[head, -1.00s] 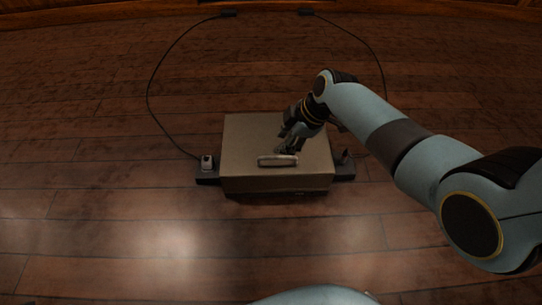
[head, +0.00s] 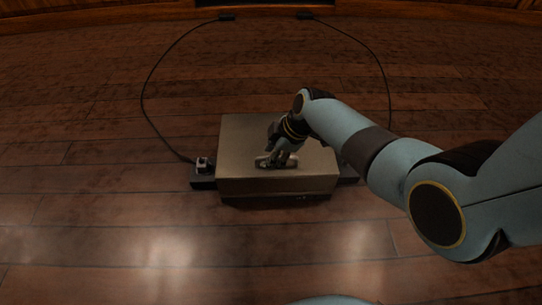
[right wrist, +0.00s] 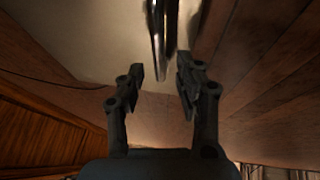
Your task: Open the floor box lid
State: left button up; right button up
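The floor box (head: 235,143) sits on the wooden floor with its tan lid closed flat. A metal bar handle (head: 262,163) lies on the lid near its front edge. My right gripper (head: 272,162) is over the lid at the handle and partly covers it. In the right wrist view my right gripper (right wrist: 160,80) has its two fingers apart, and the handle (right wrist: 163,30) shows beyond and between the fingertips. The fingers do not clasp it. The lid (right wrist: 110,35) also shows there. My left gripper is not in view.
A dark block with a light plug (head: 202,167) is at the box's left side, and another dark block (head: 347,176) is at its right. Thin black cables (head: 143,95) loop from the box to the back. The floor in front (head: 170,240) is clear.

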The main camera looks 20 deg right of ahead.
jog(key=shift+f, duration=0.1)
grip_shut()
dwell(0.3)
